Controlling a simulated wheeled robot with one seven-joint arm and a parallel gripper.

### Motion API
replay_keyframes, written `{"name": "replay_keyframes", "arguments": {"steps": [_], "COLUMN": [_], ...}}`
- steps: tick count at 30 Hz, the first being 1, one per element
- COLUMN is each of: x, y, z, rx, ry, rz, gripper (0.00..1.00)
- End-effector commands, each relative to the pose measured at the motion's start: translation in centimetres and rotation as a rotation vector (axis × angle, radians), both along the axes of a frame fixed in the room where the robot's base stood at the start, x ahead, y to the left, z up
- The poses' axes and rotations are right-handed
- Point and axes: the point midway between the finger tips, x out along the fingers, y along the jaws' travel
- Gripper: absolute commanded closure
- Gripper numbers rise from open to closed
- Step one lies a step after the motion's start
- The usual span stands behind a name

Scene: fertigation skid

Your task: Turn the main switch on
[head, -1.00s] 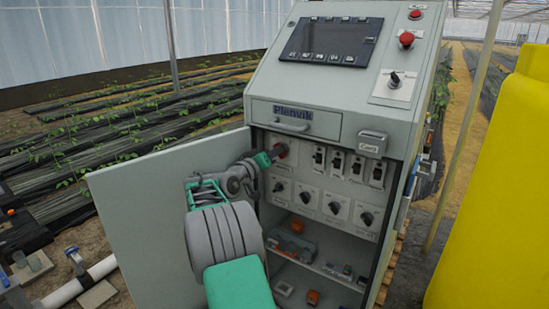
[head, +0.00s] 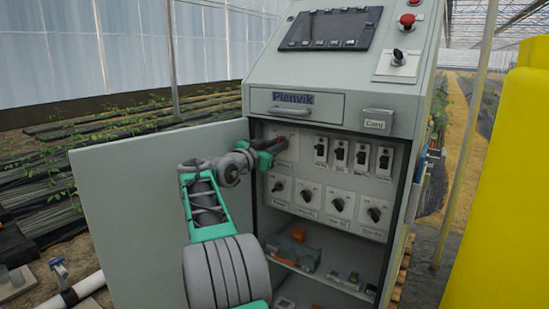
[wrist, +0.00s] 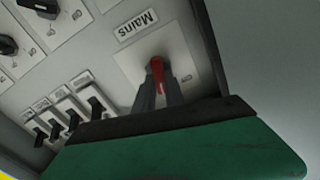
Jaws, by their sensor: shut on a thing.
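The main switch is a red handle (wrist: 157,70) on a pale plate below the label "Mains" (wrist: 136,26) in the wrist view. In the head view it sits at the upper left of the switch panel, mostly hidden by my gripper (head: 268,152). In the wrist view the dark fingers of my gripper (wrist: 160,88) stand on both sides of the red handle and are shut on it. The plate's position marks are too small to read, so I cannot tell the handle's setting.
The cabinet door (head: 150,195) stands open left of my arm. Black switches (head: 340,153) and rotary knobs (head: 337,204) lie right of and below the main switch. A drawer (head: 295,105) is above it, and a shelf (head: 325,277) with loose parts below. A yellow tank (head: 505,190) stands at right.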

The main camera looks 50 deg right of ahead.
Motion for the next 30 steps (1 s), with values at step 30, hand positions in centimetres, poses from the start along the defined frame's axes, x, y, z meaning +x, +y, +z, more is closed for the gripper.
{"name": "replay_keyframes", "arguments": {"steps": [30], "x": [-0.24], "y": [-0.03], "z": [-0.09], "rx": [0.051], "ry": [-0.555], "rz": [0.0], "gripper": [1.0]}}
